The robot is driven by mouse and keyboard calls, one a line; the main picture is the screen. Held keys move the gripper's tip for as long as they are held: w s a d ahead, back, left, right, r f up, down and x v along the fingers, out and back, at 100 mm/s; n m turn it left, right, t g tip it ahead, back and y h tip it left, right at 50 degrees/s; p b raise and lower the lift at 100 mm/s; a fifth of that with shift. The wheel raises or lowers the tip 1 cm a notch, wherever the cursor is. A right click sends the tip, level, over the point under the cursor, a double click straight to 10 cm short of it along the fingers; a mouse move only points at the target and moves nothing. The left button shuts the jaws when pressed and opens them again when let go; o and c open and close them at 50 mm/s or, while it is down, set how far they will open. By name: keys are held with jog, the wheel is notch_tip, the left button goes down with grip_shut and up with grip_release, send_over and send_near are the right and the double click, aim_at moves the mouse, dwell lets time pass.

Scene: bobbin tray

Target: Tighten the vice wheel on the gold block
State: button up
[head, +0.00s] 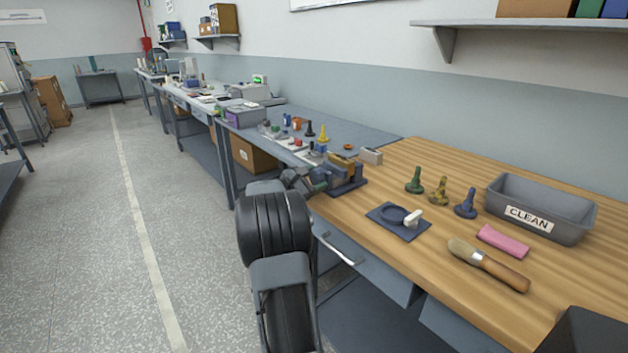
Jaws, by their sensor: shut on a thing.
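The vice (350,187) stands at the near left corner of the wooden bench top. The gold block (343,166) sits upright between its jaws; I cannot tell from here whether a gap is left beside it. My gripper (314,181) is at the left end of the vice, where the wheel is. It is shut on the vice wheel, which is mostly hidden by my gripper and wrist. The fingers are small and dark in this view, so the exact hold on the rim does not show.
Small parts crowd the grey bench (360,126) behind. Floor left is clear.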

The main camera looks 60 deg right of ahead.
jog(key=shift+r, duration=0.15)
jog(key=o, duration=0.9)
jog(key=shift+a, duration=0.1)
jog(key=v, duration=1.3)
jog(key=shift+a, duration=0.3)
jog(key=shift+w+p, duration=0.1)
jog(key=shift+p, duration=0.25)
